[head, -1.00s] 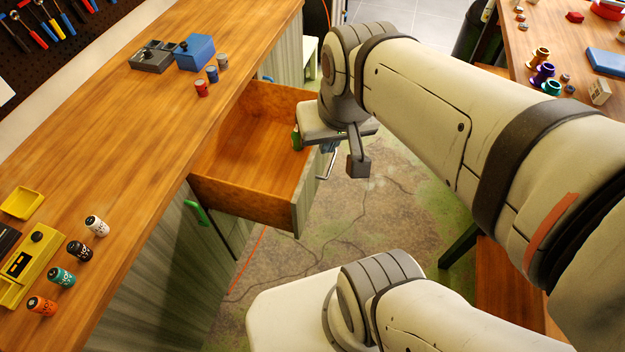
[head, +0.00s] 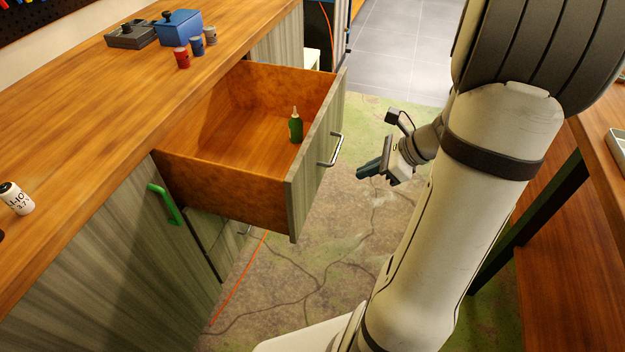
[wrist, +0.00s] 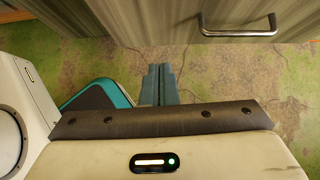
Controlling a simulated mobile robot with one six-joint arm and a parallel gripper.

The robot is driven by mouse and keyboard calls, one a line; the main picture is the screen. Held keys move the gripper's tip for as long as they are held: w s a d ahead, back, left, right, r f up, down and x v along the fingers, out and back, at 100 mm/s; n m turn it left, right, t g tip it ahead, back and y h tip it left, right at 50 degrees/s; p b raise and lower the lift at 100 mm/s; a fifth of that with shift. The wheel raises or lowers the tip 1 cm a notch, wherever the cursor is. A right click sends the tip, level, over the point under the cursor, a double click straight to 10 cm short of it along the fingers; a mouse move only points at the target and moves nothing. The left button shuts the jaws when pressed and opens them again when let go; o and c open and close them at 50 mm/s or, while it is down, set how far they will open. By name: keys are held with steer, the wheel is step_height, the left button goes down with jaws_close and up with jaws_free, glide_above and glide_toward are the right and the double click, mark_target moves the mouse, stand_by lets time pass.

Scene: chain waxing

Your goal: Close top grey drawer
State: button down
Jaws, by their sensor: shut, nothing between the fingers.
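The top grey drawer (head: 305,185) is pulled well out from under the wooden workbench. A small green bottle (head: 296,126) stands inside it near the front panel. Its metal bar handle (head: 336,150) is on the front panel and also shows at the top of the wrist view (wrist: 238,28). My gripper (head: 366,171) is shut and empty, in front of the drawer panel. It is apart from the handle, a little to its right and lower in the head view. In the wrist view the closed fingers (wrist: 160,80) point toward the panel, left of the handle.
A green handle (head: 165,204) is on the cabinet front. A second bench stands at the right. The floor between them is open.

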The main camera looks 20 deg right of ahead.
steer(key=b, duration=0.3)
glide_toward(310, 186)
step_height(310, 186, down, 4)
steer(key=a, duration=0.1)
steer(key=w+a, duration=0.1)
steer(key=shift+w+a+m, duration=0.15)
steer(key=shift+a+m, duration=0.15)
steer(key=shift+a, duration=0.05)
steer(key=shift+w+a+r, duration=0.1)
steer(key=shift+w+a, duration=0.25)
steer(key=shift+a, duration=0.05)
